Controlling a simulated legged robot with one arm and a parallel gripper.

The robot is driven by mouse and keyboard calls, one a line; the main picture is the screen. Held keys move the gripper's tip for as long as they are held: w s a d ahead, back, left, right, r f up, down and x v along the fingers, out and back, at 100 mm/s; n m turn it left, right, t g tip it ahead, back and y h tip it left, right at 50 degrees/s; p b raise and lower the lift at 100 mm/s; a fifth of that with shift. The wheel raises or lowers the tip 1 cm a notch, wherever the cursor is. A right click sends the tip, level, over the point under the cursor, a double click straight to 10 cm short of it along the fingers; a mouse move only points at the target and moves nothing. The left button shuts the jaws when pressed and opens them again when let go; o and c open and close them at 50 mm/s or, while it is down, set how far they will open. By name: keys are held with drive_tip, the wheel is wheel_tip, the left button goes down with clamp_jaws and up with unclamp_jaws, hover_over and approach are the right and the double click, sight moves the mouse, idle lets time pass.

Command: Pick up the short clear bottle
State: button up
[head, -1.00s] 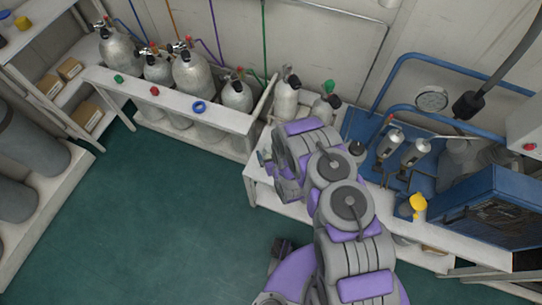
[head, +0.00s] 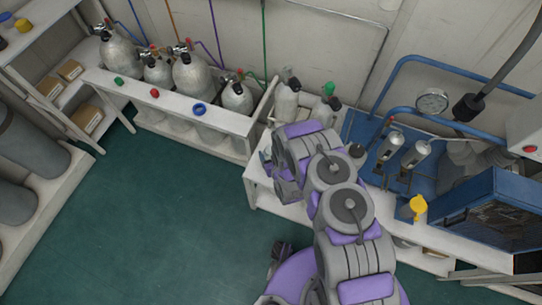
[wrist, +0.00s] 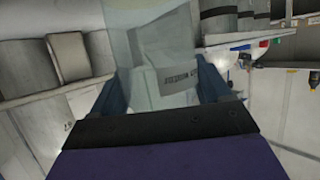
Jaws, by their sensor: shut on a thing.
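In the wrist view, my gripper (wrist: 163,76) has its two blue fingers on either side of a clear bottle (wrist: 155,45). The bottle is see-through and pale, and it rises from between the fingers to the top edge of the picture. A label with dark print shows at the fingers; only part of it can be read. The fingers are shut on the bottle. In the head view, my arm covers most of my gripper, and I cannot make out the bottle there.
A white bench (head: 257,190) runs under my arm, with a blue panel (head: 362,128), a blue case (head: 495,208) and a yellow item (head: 418,206). Grey cylinders (head: 193,78) stand in a white rack (head: 217,119) at the back. The green floor (head: 150,215) on the left is clear.

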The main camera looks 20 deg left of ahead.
drive_tip(key=shift+r, duration=0.15)
drive_tip(key=s+d+r+p, duration=0.1)
drive_tip(key=s+r+p, duration=0.1)
drive_tip(key=s+p, duration=0.2)
drive_tip(key=s+d+r+p, duration=0.2)
drive_tip(key=s+p, duration=0.3)
drive_tip(key=s, duration=0.6)
drive_tip(key=shift+d+r, duration=0.15)
drive_tip(key=shift+r, duration=0.25)
idle(0.5)
drive_tip(key=shift+s+p, duration=0.3)
drive_tip(key=shift+p, duration=0.2)
idle(0.6)
